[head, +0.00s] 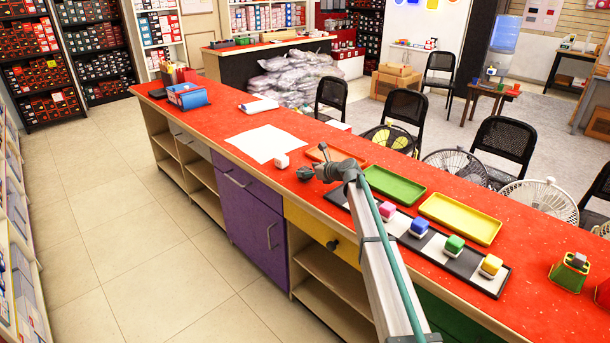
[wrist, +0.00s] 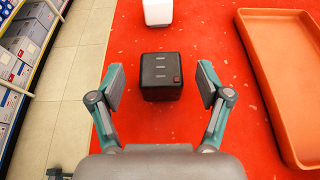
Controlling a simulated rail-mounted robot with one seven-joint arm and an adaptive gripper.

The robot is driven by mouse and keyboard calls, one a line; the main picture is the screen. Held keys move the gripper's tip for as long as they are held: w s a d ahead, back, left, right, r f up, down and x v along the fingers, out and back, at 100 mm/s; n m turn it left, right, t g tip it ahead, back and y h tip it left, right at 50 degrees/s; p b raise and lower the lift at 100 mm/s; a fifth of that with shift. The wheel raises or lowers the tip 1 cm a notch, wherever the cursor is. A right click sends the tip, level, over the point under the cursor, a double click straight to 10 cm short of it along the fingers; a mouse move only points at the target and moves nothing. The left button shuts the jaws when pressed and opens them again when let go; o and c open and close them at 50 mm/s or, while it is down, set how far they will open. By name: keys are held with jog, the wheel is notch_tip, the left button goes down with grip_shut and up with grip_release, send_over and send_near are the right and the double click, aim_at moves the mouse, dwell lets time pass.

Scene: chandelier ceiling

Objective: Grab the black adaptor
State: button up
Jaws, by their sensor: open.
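The black adaptor (wrist: 161,78) is a small dark box with three light marks on top and a reddish spot at one corner. It sits on the red counter top (wrist: 205,30). My gripper (wrist: 160,88) is open, with one finger on each side of the adaptor and a visible gap on both sides. I cannot tell how far above the counter the fingertips are. In the head view the adaptor (head: 304,174) is a small dark shape just left of my gripper (head: 318,172).
A white block (wrist: 158,12) stands beyond the adaptor. An orange tray (wrist: 248,20) lies to the right. Green (head: 394,187) and yellow (head: 460,218) trays and a dark strip with several coloured blocks lie further right. White paper (head: 264,144) lies left. The counter edge is close on the left.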

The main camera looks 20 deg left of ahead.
jog(key=x, duration=0.5)
jog(key=shift+d+f+p, duration=0.1)
jog(key=shift+p, duration=0.3)
jog(key=c, duration=1.3)
